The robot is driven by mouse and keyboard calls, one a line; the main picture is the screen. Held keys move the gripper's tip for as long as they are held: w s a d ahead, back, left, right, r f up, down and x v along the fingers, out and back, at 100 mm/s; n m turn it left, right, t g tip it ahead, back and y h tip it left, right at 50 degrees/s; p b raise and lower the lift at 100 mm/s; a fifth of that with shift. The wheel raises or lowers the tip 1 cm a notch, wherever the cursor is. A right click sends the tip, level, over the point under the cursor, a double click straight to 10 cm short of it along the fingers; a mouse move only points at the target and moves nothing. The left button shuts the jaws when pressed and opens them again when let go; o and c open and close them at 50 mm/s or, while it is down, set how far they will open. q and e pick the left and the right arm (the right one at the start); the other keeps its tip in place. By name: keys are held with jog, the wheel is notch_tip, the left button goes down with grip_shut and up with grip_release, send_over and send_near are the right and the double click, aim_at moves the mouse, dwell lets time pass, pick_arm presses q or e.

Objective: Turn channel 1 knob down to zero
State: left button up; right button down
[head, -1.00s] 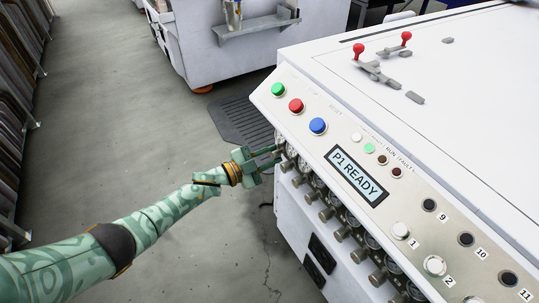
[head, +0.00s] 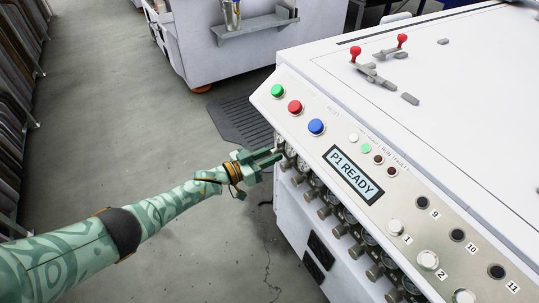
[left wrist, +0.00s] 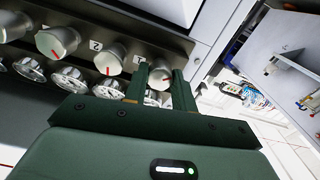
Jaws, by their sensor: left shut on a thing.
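The channel 1 knob (left wrist: 160,78) is a silver knob with a red pointer mark, at the right end of a knob row, beside a small label that seems to read 1. My left gripper (left wrist: 160,72) is shut on this knob, one green finger on each side of it. In the head view my left gripper (head: 277,157) reaches the far left end of the knob row, where the knob itself is hidden. The channel 2 knob (left wrist: 110,58) is beside it, apart from the fingers. My right gripper is not in view.
Round gauges (left wrist: 67,79) line up alongside the knobs. The sloped panel above carries green, red and blue buttons (head: 316,126) and a display (head: 353,175) reading P1 READY. A dark floor mat (head: 240,120) lies behind my gripper.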

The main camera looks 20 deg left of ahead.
pick_arm(q)
jog(key=shift+f+n, duration=0.1)
jog(key=shift+n, duration=0.5)
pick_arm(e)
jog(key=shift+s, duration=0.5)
pick_arm(q)
jog(key=o, duration=1)
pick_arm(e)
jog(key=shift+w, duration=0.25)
pick_arm(q)
jog(key=shift+s+a, duration=0.1)
